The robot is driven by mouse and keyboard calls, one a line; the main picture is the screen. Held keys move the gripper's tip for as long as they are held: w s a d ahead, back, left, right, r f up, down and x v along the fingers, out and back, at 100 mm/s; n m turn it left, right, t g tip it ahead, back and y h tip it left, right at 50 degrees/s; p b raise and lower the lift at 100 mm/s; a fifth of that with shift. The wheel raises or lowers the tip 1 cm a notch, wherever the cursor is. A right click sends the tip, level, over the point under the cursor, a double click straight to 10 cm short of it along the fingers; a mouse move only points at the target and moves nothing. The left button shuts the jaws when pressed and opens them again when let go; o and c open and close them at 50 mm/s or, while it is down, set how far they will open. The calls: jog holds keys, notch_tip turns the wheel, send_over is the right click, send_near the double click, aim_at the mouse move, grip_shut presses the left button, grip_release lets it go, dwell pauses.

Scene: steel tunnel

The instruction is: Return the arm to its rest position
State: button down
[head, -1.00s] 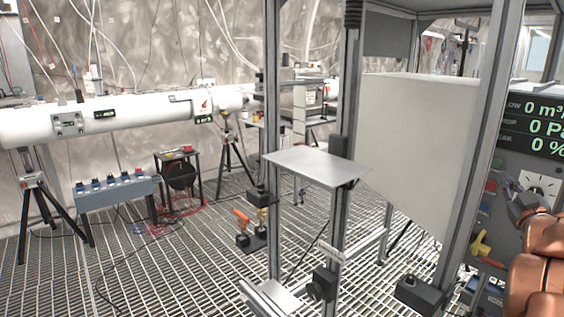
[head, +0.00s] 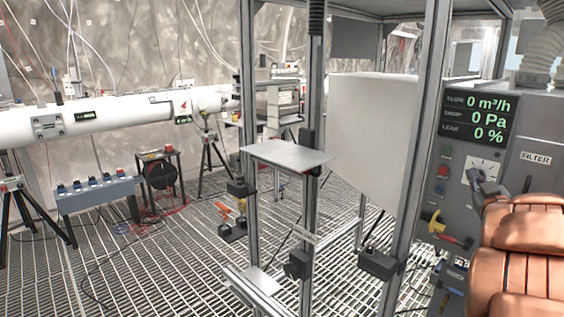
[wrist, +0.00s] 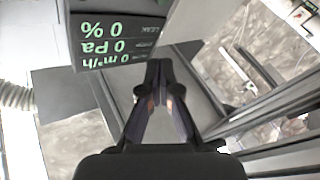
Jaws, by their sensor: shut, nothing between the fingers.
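My gripper (wrist: 160,68) shows in the wrist view with its two dark fingers closed together at the tips and nothing between them. In the head view my copper-coloured arm fills the lower right, in front of the grey control panel (head: 459,160). A small grey end part of the arm overlaps the panel's white dial (head: 481,166); the fingertips are hard to make out there. In the wrist view the panel's display (wrist: 110,38) appears upside down beyond the fingers, to the upper left.
An aluminium frame post (head: 424,130) stands left of the panel. A small metal shelf (head: 287,154) and a pale board (head: 372,135) are further left. A yellow handle (head: 435,221) sticks out below the dial. A white pipe (head: 90,118) runs along the back left.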

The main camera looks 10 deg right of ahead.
jog(key=s+a+f+m+g+y+p, duration=0.1)
jog(key=s+a+f+g+p, duration=0.15)
jog(key=s+a+g, duration=0.4)
jog(key=s+a+f+m+g+p, duration=0.2)
jog(key=s+a+f+g, duration=0.15)
jog(key=a, duration=0.65)
jog(key=s+a+f+m+g+y+p, duration=0.1)
jog(key=s+a+f+g+p, duration=0.3)
jog(key=a, duration=0.4)
jog(key=s+a+f+n+g+y+p, duration=0.1)
jog(key=s+a+g+y, duration=0.1)
jog(key=s+a, duration=0.6)
jog(key=s+a+f+n+g+y, duration=0.1)
jog(key=s+a+g, duration=0.4)
jog(key=s, duration=1)
jog(key=a+y, duration=0.1)
jog(key=a, duration=0.2)
jog(key=shift+s+a+p, duration=0.3)
jog(key=shift+p, duration=0.1)
